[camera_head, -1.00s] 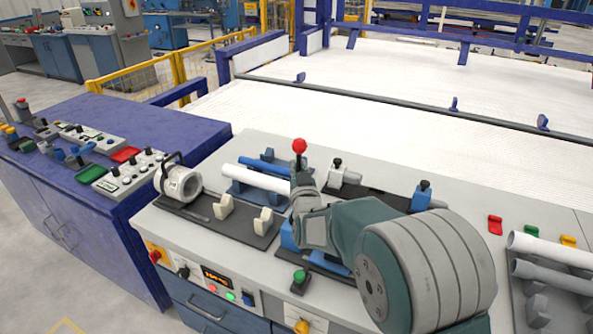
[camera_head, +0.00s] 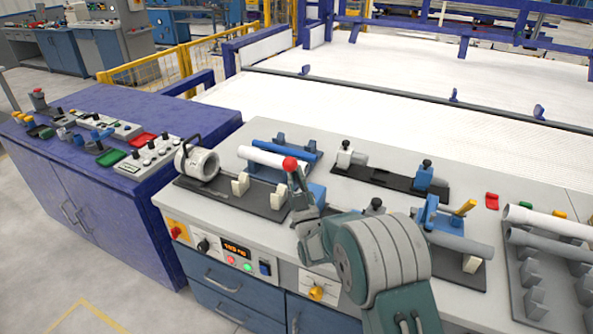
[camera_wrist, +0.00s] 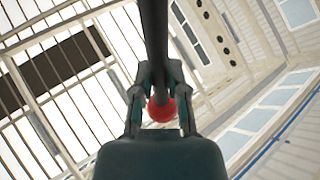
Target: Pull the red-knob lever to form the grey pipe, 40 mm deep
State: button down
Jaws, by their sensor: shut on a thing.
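The red knob (camera_head: 290,164) of the lever stands near the middle of the bench in the head view. In the wrist view the red knob (camera_wrist: 162,109) sits between my two fingers, with a dark lever bar (camera_wrist: 153,40) crossing above it. My gripper (camera_wrist: 161,92) is shut on the lever by its knob. My gripper (camera_head: 299,187) partly hides the lever's base in the head view. A grey pipe (camera_head: 460,245) lies in a fixture with a blue clamp (camera_head: 431,212), to the right of my arm. How deep any pipe is formed cannot be told.
A white pipe (camera_head: 268,155) rests on blue supports behind the knob. A yellow handle (camera_head: 464,208) rises beside the grey-pipe fixture. A rack at far right holds a white pipe (camera_head: 545,220). The bench front carries a control panel (camera_head: 238,254).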

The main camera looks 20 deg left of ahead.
jog(key=shift+s+a+f, duration=0.15)
jog(key=shift+s+f, duration=0.1)
jog(key=shift+f, duration=0.1)
jog(key=c, duration=0.6)
grip_release()
jog(key=shift+c, duration=0.2)
jog(key=shift+r, duration=0.1)
jog(key=s+d+f, duration=0.2)
jog(key=s+d, duration=0.7)
jog(key=s, duration=0.1)
jog(key=shift+s+d, duration=0.25)
jog(key=shift+d, duration=0.15)
